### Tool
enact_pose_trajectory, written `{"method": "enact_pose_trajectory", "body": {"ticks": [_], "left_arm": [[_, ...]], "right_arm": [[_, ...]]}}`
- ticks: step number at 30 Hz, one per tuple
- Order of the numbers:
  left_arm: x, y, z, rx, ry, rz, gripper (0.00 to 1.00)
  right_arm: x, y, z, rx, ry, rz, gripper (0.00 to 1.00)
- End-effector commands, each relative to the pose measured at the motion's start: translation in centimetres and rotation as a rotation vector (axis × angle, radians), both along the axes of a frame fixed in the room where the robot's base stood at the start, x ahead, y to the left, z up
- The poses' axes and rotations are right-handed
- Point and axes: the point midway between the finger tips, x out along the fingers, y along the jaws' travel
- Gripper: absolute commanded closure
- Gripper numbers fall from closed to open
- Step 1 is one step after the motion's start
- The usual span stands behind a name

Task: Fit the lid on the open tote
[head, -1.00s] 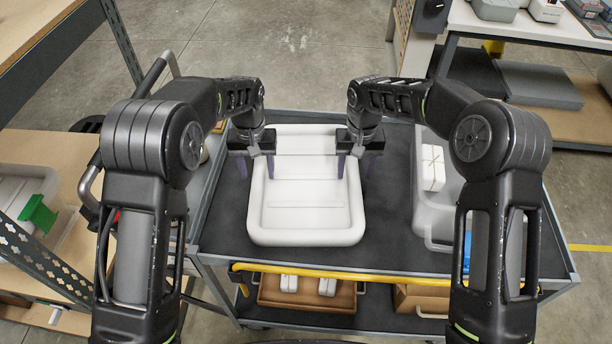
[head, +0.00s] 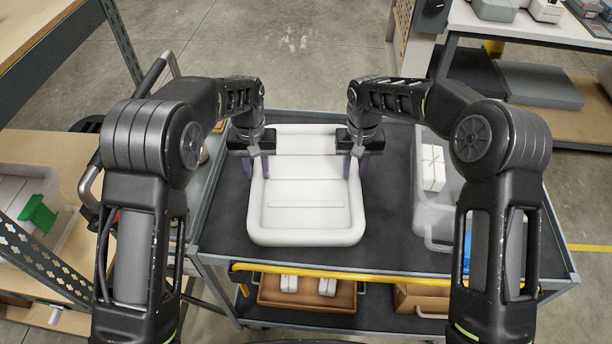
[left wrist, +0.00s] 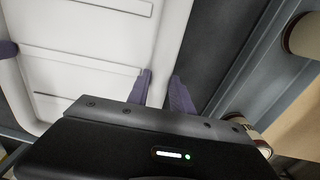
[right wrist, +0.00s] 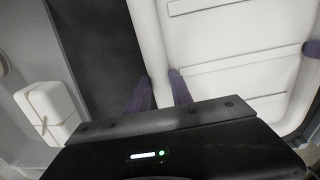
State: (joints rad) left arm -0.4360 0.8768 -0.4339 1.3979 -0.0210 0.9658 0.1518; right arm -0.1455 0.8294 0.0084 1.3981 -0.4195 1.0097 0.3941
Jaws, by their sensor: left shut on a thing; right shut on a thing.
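A white rimmed piece, which looks like the lid (head: 306,238), lies level over the middle of the cart. Its recessed panel carries straight lines. A pale band (head: 305,140) shows at its far end. I cannot tell whether the open tote is beneath it. My left gripper (head: 257,165) is shut on the lid's left rim, one finger on each side of it; the left wrist view (left wrist: 162,90) shows this too. My right gripper (head: 353,165) is shut on the right rim in the same way, also seen in the right wrist view (right wrist: 160,92). The grippers hide the rim there.
The cart's dark top (head: 225,225) is bare close around the lid. A translucent bin (head: 436,232) with a white strapped box (head: 432,168) and a blue item stands at its right. A yellow bar (head: 330,272) runs along the near edge. A shelf upright stands at left.

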Motion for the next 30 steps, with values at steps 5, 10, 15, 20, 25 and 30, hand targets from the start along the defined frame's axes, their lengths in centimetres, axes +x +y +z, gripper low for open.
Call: {"method": "enact_pose_trajectory", "body": {"ticks": [5, 10, 15, 20, 25, 30], "left_arm": [[0.0, 0.0, 0.1, 0.000, -0.001, 0.000, 1.00], [0.0, 0.0, 0.5, 0.000, -0.001, 0.000, 1.00], [0.0, 0.0, 2.0, 0.000, -0.001, 0.000, 1.00], [0.0, 0.0, 3.8, 0.000, -0.001, 0.000, 1.00], [0.0, 0.0, 5.0, 0.000, 0.000, 0.000, 1.00], [0.0, 0.0, 5.1, 0.000, 0.000, 0.000, 1.00]], "right_arm": [[0.0, 0.0, 0.1, 0.000, -0.001, 0.000, 1.00], [0.0, 0.0, 0.5, 0.000, -0.001, 0.000, 1.00], [0.0, 0.0, 2.0, 0.000, -0.001, 0.000, 1.00], [0.0, 0.0, 3.8, 0.000, -0.001, 0.000, 1.00], [0.0, 0.0, 5.0, 0.000, 0.000, 0.000, 1.00], [0.0, 0.0, 5.1, 0.000, 0.000, 0.000, 1.00]]}}
